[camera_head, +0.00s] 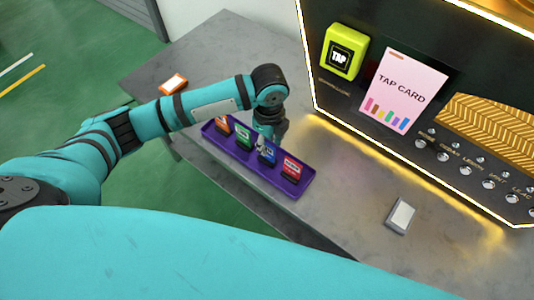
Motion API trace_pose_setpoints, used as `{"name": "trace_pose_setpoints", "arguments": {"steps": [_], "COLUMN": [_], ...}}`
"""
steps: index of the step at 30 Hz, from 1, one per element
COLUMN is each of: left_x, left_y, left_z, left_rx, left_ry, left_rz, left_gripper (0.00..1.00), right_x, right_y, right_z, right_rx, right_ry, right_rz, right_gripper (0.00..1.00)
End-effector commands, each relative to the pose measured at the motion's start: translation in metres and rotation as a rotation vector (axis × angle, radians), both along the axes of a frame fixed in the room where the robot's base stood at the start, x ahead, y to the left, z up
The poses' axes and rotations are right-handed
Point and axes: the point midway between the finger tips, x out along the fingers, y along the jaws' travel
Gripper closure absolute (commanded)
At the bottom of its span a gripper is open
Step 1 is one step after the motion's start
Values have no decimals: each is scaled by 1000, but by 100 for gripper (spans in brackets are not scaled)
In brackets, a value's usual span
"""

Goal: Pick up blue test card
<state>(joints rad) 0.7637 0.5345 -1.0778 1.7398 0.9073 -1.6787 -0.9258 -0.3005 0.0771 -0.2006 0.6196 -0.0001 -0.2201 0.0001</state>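The blue test card (268,156) stands in a purple tray (227,146) on the grey table, between a green card (244,138) and a red card (291,168). An orange card (223,125) stands at the tray's left end. My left gripper (262,146) points down at the blue card from above and is at its top edge. The fingers are small and partly hidden by my wrist, so I cannot tell whether they grip the card. My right gripper is not in view.
A dark vending machine with a yellow-green TAP reader (343,52) and a pink TAP CARD sign (403,90) stands behind the tray. A grey-white block (400,216) lies on the right of the table (345,190). An orange-and-white item (173,84) lies at the left.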

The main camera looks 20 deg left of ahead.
Motion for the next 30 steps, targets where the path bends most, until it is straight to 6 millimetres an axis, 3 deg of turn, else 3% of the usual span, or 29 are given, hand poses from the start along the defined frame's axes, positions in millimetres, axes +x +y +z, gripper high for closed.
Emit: {"name": "trace_pose_setpoints", "arguments": {"steps": [12, 21, 29, 30], "left_x": [-2, -1, -1, -1], "left_y": [5, 5, 5, 5], "left_z": [-50, -53, -53, -53], "left_rx": [1, 1, 1, 1], "left_ry": [2, 0, 0, 0], "left_rz": [0, -1, -1, -1], "left_gripper": [65, 65, 99, 100], "right_x": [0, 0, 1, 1], "right_y": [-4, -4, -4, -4], "right_z": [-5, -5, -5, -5], "right_rx": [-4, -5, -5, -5], "right_ry": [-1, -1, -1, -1], "right_rz": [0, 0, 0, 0], "right_gripper": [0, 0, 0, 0]}}
